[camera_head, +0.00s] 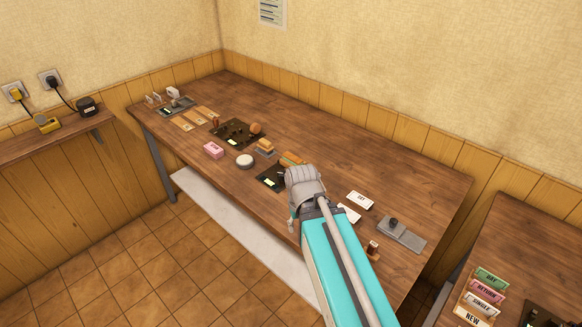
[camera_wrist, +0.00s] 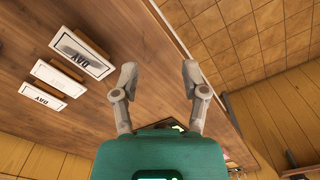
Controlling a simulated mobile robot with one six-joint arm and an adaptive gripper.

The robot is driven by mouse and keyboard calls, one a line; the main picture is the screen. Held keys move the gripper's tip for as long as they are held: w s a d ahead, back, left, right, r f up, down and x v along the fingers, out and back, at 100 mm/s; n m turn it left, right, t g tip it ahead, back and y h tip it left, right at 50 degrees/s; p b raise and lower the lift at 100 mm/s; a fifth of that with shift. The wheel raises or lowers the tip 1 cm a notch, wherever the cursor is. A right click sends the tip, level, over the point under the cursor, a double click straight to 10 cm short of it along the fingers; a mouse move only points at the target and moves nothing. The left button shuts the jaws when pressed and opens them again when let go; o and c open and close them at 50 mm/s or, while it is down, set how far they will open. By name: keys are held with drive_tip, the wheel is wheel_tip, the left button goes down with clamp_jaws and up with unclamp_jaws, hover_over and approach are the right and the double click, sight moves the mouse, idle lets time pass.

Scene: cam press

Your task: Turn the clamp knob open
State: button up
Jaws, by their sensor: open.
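A grey metal plate (camera_head: 406,238) lies on the right part of the long wooden table, with a small dark round knob (camera_head: 393,222) standing up near its left end. I cannot tell for sure whether this is the clamp knob. My gripper shows in the wrist view (camera_wrist: 159,75) with its two fingers apart and nothing between them.
A small wooden stamp (camera_head: 373,249) stands in front of the grey plate. The table's back right is clear.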

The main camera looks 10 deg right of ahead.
drive_tip(key=shift+w+d, duration=0.3)
drive_tip(key=shift+w, duration=0.1)
